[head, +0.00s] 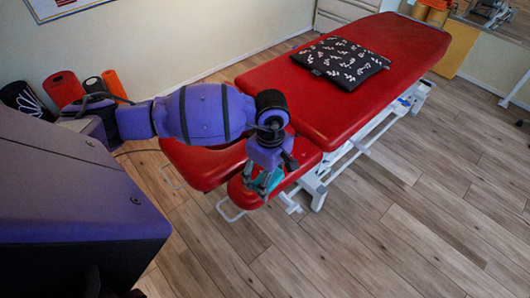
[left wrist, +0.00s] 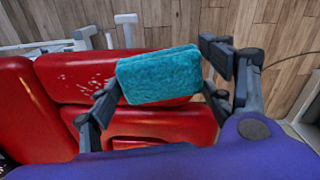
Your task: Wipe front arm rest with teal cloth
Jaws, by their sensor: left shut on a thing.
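The teal cloth (left wrist: 158,75) is a thick folded pad between the two fingers of my left gripper (left wrist: 160,88). In the head view my left gripper (head: 268,178) points down over the nearer red arm rest (head: 288,182) at the near end of the red couch, and a bit of the cloth (head: 264,184) shows under it. I cannot tell whether the cloth touches the pad. In the left wrist view, small white specks (left wrist: 88,84) lie on a red pad (left wrist: 60,68) left of the cloth. My right gripper is out of view.
A second red pad (head: 195,168) sits left of the arm rest, partly behind my arm. A black patterned cushion (head: 342,62) lies on the red couch (head: 400,40). White frame bars (head: 228,212) stick out below. The wooden floor (head: 400,220) to the right is clear.

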